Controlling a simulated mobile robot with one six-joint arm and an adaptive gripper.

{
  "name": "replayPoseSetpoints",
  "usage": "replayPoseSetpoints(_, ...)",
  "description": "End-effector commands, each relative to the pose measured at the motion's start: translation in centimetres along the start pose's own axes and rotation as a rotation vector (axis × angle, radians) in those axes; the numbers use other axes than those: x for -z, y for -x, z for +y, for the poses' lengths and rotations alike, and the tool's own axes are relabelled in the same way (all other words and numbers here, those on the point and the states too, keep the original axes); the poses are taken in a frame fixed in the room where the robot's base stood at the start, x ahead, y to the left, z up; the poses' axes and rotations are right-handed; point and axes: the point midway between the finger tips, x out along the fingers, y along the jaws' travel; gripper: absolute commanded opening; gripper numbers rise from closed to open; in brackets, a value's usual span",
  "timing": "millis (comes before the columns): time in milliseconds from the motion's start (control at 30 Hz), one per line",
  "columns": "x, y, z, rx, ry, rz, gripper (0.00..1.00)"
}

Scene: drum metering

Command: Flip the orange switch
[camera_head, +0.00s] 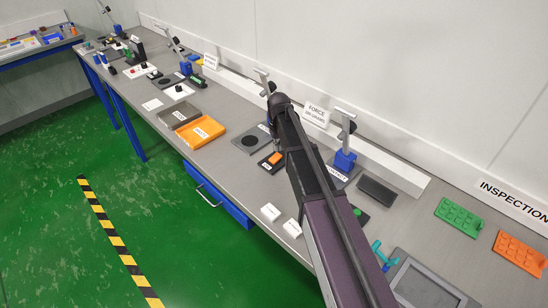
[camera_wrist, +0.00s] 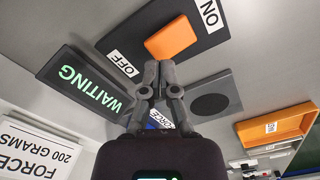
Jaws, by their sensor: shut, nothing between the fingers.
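The orange switch (camera_wrist: 170,38) is a flat rocker on a dark plate (camera_wrist: 204,42). In the wrist view an ON label (camera_wrist: 210,15) lies to its upper right and an OFF label (camera_wrist: 122,63) to its lower left. I cannot tell which way it is tilted. My gripper (camera_wrist: 158,68) is shut and empty, its tips just short of the switch in this view; contact cannot be told. In the head view the orange switch (camera_head: 275,158) shows beside my arm, which hides my gripper.
A dark display (camera_wrist: 83,80) reading WAITING lies left of the switch in the wrist view. A round dark pad (camera_wrist: 211,104) and an orange tray (camera_wrist: 268,126) lie to the right. In the head view, blue-based stands (camera_head: 345,160) and a FORCE sign (camera_head: 316,114) line the back.

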Motion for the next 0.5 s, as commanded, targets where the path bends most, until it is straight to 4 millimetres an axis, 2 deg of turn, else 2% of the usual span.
replayPoseSetpoints(500, 0.0, -0.59, 0.03, 0.0, 0.0, 0.0, 0.0)
